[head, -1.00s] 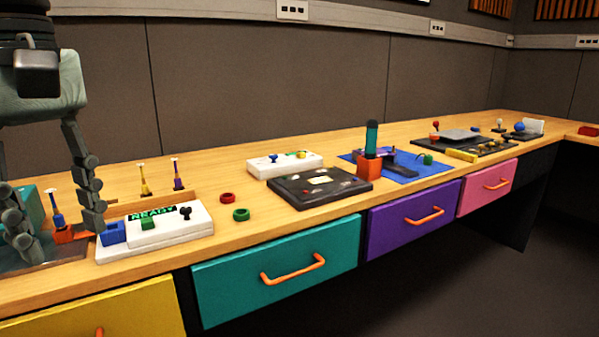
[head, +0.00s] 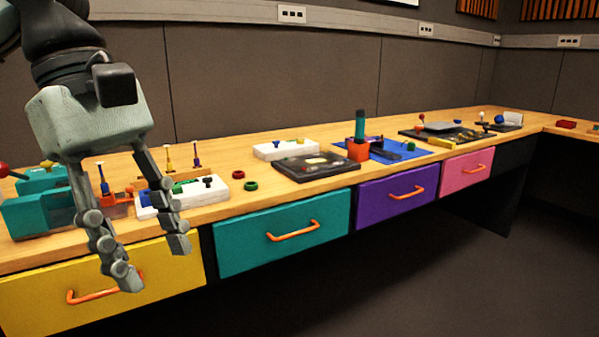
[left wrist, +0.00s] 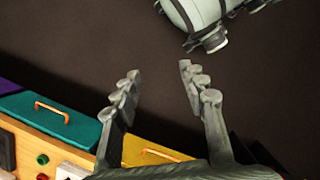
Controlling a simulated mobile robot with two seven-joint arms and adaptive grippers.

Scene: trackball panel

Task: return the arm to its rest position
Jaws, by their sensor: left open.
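My left gripper (head: 155,266) is open and empty. In the head view it hangs in front of the yellow drawer (head: 40,300), near the front edge of the wooden desk (head: 232,158). In the left wrist view its two fingers (left wrist: 158,95) are spread apart with dark floor between and beyond them. A pale grey rounded part with dark bands, which I take to be mine, shows at the top of that view. My right gripper is not in view.
The teal drawer (head: 240,248), purple drawer (head: 385,207) and pink drawer (head: 452,177) are shut, with orange handles. A white panel (head: 205,193), a black panel (head: 320,170) and red and green rings (head: 251,186) lie on the desk. The floor in front is clear.

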